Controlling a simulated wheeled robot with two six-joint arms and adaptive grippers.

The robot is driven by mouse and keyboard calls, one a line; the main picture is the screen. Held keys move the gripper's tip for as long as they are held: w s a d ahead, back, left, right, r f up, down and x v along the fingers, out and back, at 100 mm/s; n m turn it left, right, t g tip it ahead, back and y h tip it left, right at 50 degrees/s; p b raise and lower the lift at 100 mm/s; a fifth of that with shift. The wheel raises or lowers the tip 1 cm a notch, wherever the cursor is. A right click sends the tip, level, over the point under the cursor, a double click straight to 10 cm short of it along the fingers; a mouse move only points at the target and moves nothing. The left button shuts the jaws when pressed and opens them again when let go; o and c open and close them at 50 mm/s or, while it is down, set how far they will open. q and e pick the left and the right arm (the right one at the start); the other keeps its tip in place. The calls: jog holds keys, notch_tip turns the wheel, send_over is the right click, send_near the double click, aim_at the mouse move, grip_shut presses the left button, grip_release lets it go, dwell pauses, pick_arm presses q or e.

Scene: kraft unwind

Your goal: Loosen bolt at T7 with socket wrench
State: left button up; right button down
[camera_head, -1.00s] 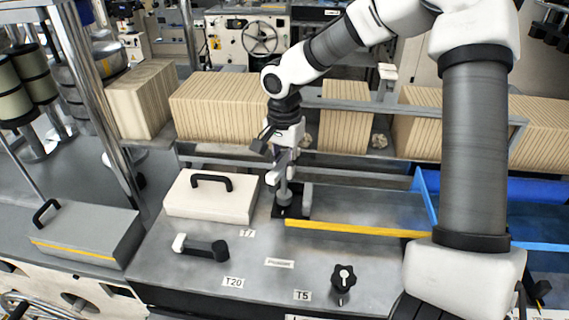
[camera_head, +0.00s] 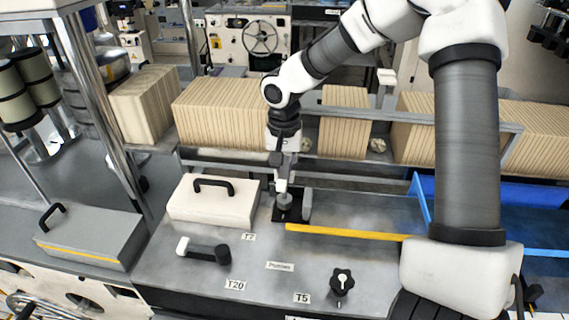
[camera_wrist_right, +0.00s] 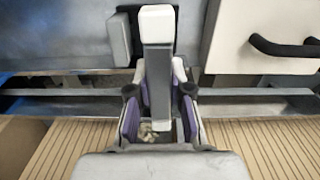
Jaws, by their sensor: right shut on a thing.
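My right gripper (camera_head: 283,164) points down over the bench and is shut on the socket wrench. In the right wrist view the wrench (camera_wrist_right: 158,85) is a dark grey bar with a white end, between the purple finger pads of the gripper (camera_wrist_right: 158,98). In the head view its white end (camera_head: 281,185) is just above a round grey bolt (camera_head: 285,201) on a black plate (camera_head: 277,215). I cannot tell whether wrench and bolt touch. The T7 label (camera_head: 248,237) lies in front and to the left of the plate. My left gripper is not in view.
A white box with a black handle (camera_head: 214,207) stands close left of the bolt. A black-and-white lever (camera_head: 205,252) and a black knob (camera_head: 342,282) are nearer the front. A yellow bar (camera_head: 345,232) runs to the right. Wooden blocks (camera_head: 222,118) stand behind.

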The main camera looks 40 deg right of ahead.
jog(key=shift+r, duration=0.1)
jog(key=shift+r+p, duration=2.05)
jog(key=shift+r, duration=0.45)
